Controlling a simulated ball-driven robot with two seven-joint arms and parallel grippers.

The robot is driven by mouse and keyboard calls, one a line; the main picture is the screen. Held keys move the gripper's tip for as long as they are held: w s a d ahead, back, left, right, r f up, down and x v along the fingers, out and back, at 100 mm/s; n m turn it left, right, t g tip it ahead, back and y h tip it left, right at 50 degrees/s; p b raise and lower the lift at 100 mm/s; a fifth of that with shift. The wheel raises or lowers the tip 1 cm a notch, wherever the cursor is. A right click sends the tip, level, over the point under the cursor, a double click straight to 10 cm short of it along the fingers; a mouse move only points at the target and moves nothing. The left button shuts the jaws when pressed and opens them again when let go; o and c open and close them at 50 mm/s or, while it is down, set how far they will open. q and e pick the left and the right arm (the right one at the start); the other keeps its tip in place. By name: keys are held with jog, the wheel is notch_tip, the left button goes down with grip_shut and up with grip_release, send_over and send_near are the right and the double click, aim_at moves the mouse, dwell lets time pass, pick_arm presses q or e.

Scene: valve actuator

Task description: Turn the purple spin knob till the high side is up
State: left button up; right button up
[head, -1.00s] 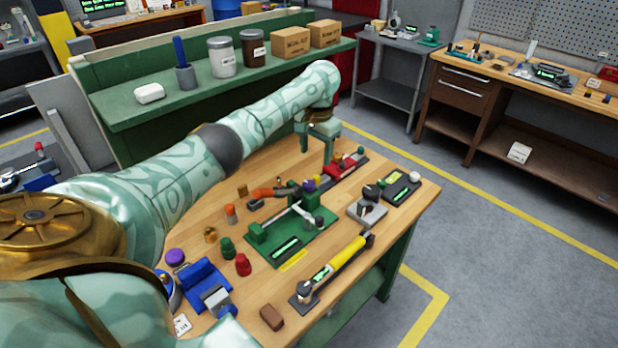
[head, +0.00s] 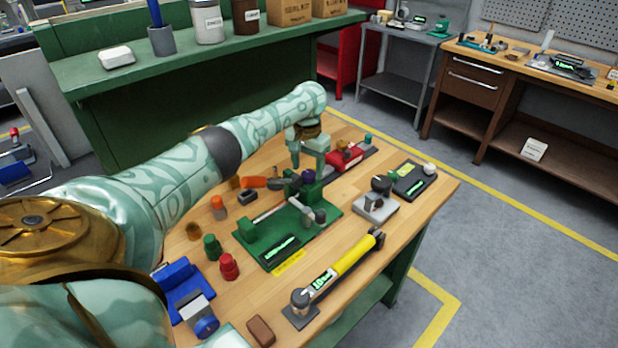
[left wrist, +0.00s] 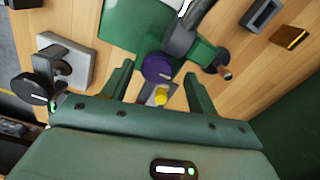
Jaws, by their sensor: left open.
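The purple knob (head: 308,176) sits on the green valve actuator fixture (head: 325,208) in the middle of the bench. My left gripper (head: 308,165) is above the knob, pointing down and open. In the left wrist view its two green fingers (left wrist: 158,78) stand apart, with the knob in line with the gap between their tips. I cannot tell whether they touch it. Which side of the knob is up is unclear. My right gripper does not show.
A yellow-handled tool (head: 353,255) lies in front of the fixture. A grey block with a black knob (head: 376,206) stands to the right, and a red device (head: 345,160) behind. Green and red caps (head: 228,266) and a blue vise (head: 183,290) stand at left.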

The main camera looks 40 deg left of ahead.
pick_arm(q)
jog(key=shift+d+f, duration=0.15)
jog(key=shift+f, duration=0.45)
jog(key=shift+d+f, duration=0.1)
jog(key=shift+f, duration=0.1)
jog(key=shift+w, duration=0.1)
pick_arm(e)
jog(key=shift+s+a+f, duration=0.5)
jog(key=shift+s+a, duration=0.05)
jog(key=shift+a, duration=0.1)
pick_arm(q)
jog(key=c, duration=1)
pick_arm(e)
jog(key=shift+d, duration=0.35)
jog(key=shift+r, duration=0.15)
